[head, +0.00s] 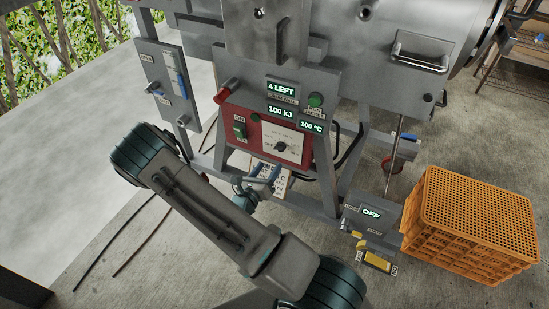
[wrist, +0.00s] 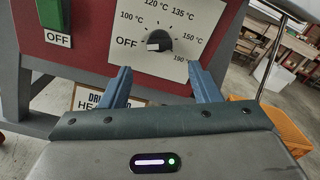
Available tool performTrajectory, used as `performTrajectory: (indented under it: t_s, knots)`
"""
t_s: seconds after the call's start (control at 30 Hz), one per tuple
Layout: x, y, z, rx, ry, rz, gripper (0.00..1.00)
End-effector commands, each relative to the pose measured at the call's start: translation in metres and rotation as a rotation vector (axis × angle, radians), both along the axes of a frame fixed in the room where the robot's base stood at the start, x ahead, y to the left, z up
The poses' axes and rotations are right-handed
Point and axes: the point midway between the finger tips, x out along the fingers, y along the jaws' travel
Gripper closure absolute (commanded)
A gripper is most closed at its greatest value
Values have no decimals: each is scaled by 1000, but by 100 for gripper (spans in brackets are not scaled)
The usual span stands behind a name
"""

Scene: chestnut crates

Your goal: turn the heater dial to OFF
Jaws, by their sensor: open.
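The heater dial (wrist: 159,43) is a dark round knob with a white mark, on a white plate (wrist: 185,22) on the red panel. The plate is lettered OFF on the left, then temperatures from 100 °C round to 190 °C. The white mark lies on the left half of the knob, on the side of OFF; its exact setting is hard to tell. In the head view the dial (head: 280,146) looks small and dark. My gripper (wrist: 163,76) is open and empty, its blue fingers just below the dial and apart from it. It also shows in the head view (head: 264,177).
A green switch (head: 239,128) sits left of the dial plate on the red panel (head: 263,121). A red-ended lever (head: 225,92) juts out above it. Displays read 4 LEFT, 100 kJ and 100 °C. An orange crate (head: 470,258) and a box reading OFF (head: 371,213) stand right.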

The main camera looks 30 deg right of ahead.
Motion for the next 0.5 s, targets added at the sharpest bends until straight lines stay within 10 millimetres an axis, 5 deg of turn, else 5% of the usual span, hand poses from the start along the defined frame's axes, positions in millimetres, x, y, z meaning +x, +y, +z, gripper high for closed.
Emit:
performTrajectory:
  t_s: [0.2,0.5]
  knots:
    - [-26,33,0,0,1,2,44]
    - [-39,48,0,0,1,-3,44]
